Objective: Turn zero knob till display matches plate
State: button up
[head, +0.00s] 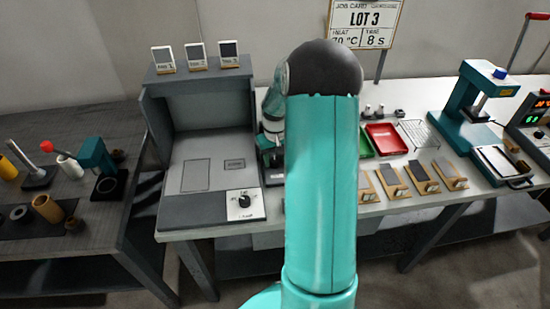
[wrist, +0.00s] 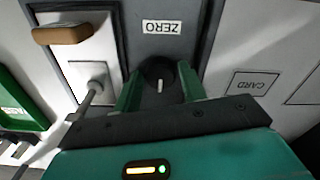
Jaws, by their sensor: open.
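The zero knob (wrist: 158,69) is a round black knob with a white pointer line, on a dark grey panel in the wrist view. An upside-down ZERO label (wrist: 162,27) lies beyond it. My gripper (wrist: 160,86) is open, with one green finger on each side of the knob; I cannot tell whether they touch it. I can make out neither a display reading nor the matching plate.
A grey booth (head: 205,150) with its own knob (head: 244,200) stands left of my arm. A red tray (head: 386,140) and several wooden-based samples (head: 422,176) lie to the right. The wrist view shows a wooden handle (wrist: 62,34) and a CARD outline (wrist: 252,83) beside the panel.

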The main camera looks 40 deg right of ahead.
jog(key=c, duration=0.7)
jog(key=n, duration=0.6)
jog(key=shift+w, duration=0.1)
jog(key=n, duration=0.5)
jog(key=shift+r+n, duration=0.1)
jog(key=shift+n, duration=0.3)
jog(key=o, duration=0.7)
